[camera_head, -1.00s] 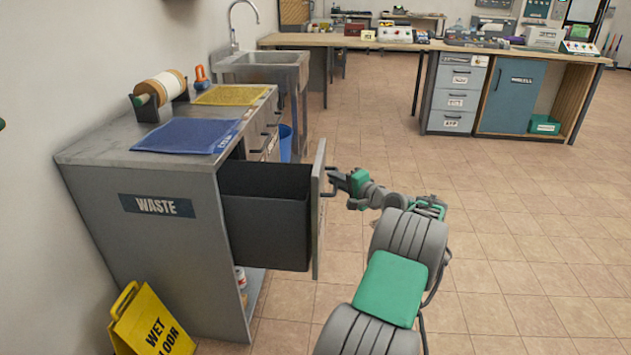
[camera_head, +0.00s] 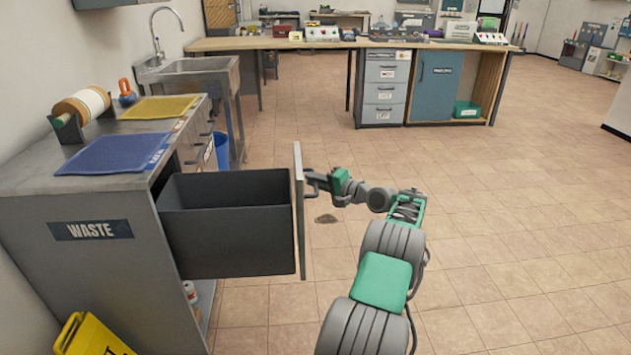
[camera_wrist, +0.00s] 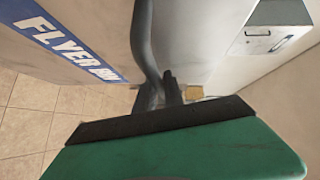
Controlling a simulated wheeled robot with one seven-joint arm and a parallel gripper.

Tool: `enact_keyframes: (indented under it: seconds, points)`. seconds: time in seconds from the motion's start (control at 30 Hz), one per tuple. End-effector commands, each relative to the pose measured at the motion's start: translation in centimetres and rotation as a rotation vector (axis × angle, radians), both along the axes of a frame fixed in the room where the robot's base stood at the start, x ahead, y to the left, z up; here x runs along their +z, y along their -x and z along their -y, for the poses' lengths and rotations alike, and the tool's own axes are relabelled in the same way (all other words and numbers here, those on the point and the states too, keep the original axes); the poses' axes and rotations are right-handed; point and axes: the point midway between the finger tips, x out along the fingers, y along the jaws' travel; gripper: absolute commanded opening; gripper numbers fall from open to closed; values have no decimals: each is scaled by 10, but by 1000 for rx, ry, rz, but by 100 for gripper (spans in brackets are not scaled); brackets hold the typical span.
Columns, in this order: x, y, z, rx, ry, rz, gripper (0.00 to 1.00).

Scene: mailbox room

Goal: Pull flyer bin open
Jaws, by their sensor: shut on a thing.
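The flyer bin (camera_head: 235,228) is a dark grey pull-out bin, standing well out of the grey cabinet marked WASTE (camera_head: 60,262). Its inside shows from above. Its front panel (camera_head: 299,215) is seen nearly edge-on in the head view. In the wrist view a blue FLYER BIN label (camera_wrist: 70,42) is on this panel. My gripper (camera_head: 318,182) is at the front panel's handle and shut on it. In the wrist view the curved grey handle (camera_wrist: 146,45) runs down to the dark fingers, which partly hide it.
Blue and yellow mats (camera_head: 115,153) lie on the cabinet top beside a roll on a holder. A yellow wet floor sign (camera_head: 88,338) stands at the lower left. A long bench (camera_head: 280,44) is at the back. The tiled floor right of my arm is clear.

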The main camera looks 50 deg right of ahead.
Motion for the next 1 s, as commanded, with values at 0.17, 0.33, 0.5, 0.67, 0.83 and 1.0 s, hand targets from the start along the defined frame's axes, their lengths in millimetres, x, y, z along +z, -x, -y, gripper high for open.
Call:
enact_keyframes:
  seconds: [0.17, 0.33, 0.5, 0.67, 0.83, 1.0]
  points:
    - [0, 1, 2, -4, 1, 0, 24]
    - [0, 2, 3, -6, 1, 0, 34]
    - [0, 3, 3, -7, 1, 0, 34]
    - [4, 18, 5, -9, 1, -1, 34]
    - [10, 53, 5, -10, -1, 0, 34]
    - [12, 76, 5, -7, 0, -1, 34]
